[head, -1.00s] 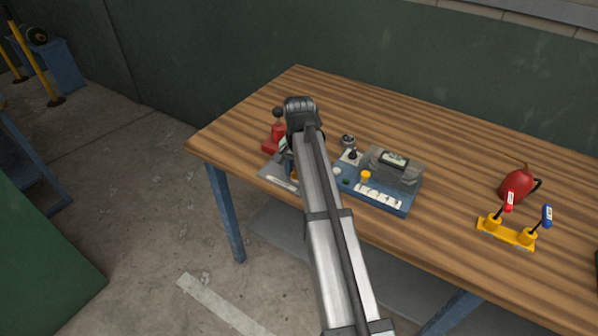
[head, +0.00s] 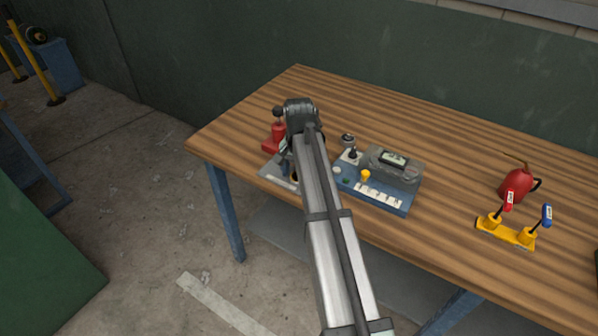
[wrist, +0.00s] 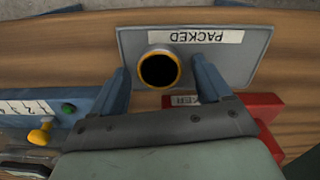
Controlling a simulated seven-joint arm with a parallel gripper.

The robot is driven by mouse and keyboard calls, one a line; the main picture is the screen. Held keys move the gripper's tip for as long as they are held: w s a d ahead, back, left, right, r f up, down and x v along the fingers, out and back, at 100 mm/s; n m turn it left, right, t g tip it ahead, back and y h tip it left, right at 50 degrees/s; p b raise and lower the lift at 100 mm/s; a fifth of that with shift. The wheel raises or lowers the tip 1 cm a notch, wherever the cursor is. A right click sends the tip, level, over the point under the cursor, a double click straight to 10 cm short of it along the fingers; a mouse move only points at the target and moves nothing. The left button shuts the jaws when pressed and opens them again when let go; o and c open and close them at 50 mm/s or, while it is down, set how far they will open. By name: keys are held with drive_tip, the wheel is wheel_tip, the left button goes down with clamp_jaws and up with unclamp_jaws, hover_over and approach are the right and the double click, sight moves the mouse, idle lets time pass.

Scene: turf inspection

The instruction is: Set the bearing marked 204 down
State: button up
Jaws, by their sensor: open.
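The bearing (wrist: 158,51) is a short ring with a yellowish rim and a dark centre. In the wrist view it is on the grey plate labelled PACKED (wrist: 230,65), close to the plate's edge. No 204 marking can be read on it. My gripper (wrist: 161,66) is open, with one blue-grey finger on each side of the bearing and gaps showing. In the head view my gripper (head: 290,168) is low over the grey plate (head: 271,174) at the table's front left, and my arm hides much of it.
A blue tester base (head: 390,202) with a grey display unit, yellow knob and numbered strip stands right of my gripper. A red lever device (head: 278,134) is just behind it. A red can (head: 516,184) and yellow lever stand (head: 505,233) are farther right. The back table is clear.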

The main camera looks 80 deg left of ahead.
wheel_tip(320, 180, up, 12)
idle(0.6)
drive_tip(key=shift+w+r, duration=0.1)
